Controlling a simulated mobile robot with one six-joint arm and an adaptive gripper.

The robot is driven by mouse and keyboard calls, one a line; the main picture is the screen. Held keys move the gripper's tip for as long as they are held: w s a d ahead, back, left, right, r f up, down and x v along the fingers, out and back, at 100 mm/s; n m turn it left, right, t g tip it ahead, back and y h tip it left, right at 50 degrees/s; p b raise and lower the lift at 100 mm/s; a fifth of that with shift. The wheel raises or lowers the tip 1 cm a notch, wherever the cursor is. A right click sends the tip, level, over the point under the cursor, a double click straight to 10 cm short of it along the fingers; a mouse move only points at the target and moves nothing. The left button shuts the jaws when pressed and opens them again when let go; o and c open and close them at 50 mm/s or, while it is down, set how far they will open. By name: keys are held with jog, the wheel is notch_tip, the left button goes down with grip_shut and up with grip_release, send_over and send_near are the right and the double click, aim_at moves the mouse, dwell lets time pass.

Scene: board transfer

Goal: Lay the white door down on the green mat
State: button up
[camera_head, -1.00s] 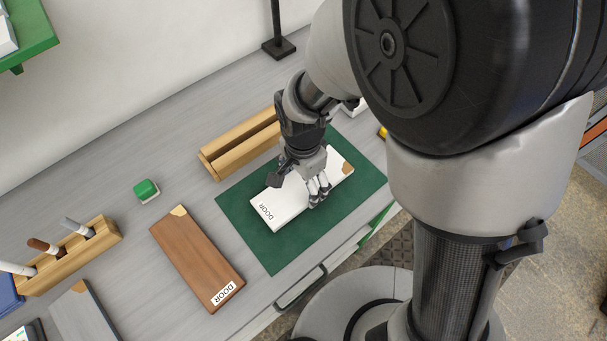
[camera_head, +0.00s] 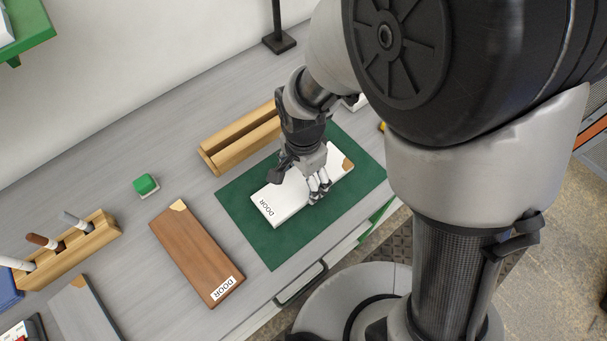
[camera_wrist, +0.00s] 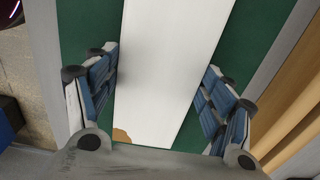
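The white door (camera_head: 286,204) lies flat over the green mat (camera_head: 275,251). It is a white board with a DOOR label at one end and a tan corner at the other. I cannot tell whether its underside fully touches the mat. My gripper (camera_head: 318,188) is over the middle of the door, pointing down. The green mat (camera_wrist: 262,25) shows on both sides there.
A brown door (camera_head: 197,255) lies left of the mat, with a grey board (camera_head: 85,312) beyond it. A wooden slotted rack (camera_head: 240,145) stands behind the mat. A pen holder (camera_head: 75,250) and a green block (camera_head: 145,184) are at the left.

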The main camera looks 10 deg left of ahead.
jog(key=o, duration=0.5)
notch_tip(320, 180, up, 12)
jog(key=shift+r, duration=0.1)
dwell(0.5)
jog(key=s+d+r+n+t, duration=0.1)
jog(key=s+d+r+n, duration=0.1)
jog(key=d, duration=0.4)
jog(key=s+d+r+n+t, duration=0.2)
jog(key=s+d+r+n, duration=0.1)
jog(key=d, duration=0.4)
jog(key=s+d+r+n+t, duration=0.1)
jog(key=s+d+r+n, duration=0.2)
jog(key=d, duration=0.4)
jog(key=shift+s+d+r+t, duration=0.15)
jog(key=shift+s+r, duration=0.2)
jog(key=shift+r, duration=0.15)
jog(key=shift+s+d+r+t, duration=0.15)
jog(key=shift+s+r, duration=0.15)
jog(key=shift+r, duration=0.2)
